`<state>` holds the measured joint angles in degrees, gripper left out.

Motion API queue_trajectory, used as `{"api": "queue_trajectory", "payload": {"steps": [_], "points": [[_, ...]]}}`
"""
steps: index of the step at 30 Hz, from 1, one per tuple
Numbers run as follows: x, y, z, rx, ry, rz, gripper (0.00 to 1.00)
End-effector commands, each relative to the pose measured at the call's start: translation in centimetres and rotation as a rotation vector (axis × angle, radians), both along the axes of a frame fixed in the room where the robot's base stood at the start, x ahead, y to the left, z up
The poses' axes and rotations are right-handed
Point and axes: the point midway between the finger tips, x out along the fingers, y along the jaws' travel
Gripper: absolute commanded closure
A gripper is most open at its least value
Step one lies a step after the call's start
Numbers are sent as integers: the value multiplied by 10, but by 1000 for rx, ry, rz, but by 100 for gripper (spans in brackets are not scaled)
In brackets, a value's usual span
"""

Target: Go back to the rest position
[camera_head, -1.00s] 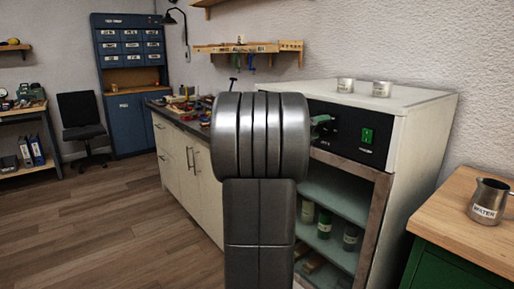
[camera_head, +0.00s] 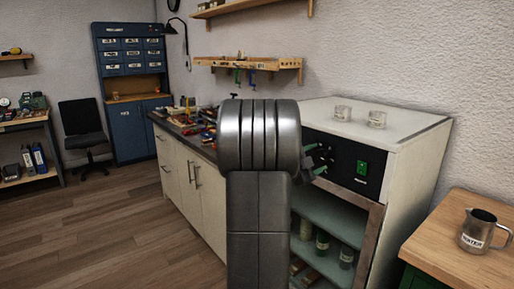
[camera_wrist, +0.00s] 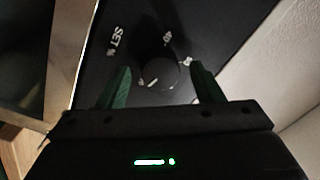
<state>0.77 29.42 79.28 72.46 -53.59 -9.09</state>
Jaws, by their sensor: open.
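My gripper (camera_wrist: 160,74) is open and empty in the wrist view. Its two green fingers stand apart on either side of a dark round knob (camera_wrist: 158,72) on a black panel with white "SET" lettering. I cannot tell how far the fingertips are from the panel. In the head view, my arm hides most of the gripper. A green finger shows just right of the arm, in front of the black control panel (camera_head: 345,160) of a white cabinet (camera_head: 408,150).
A metal jug (camera_head: 477,231) stands on a wooden-topped unit at right. A tool-covered bench (camera_head: 190,170) is behind my arm. The floor (camera_head: 120,235) at left is clear.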

Motion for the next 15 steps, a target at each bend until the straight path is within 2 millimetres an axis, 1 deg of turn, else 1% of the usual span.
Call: {"api": "queue_trajectory", "payload": {"steps": [1,9,15], "points": [[0,0,5,-31,41,0,40],[-1,0,4,-199,256,0,40],[-1,-1,1,-270,347,1,40]]}}
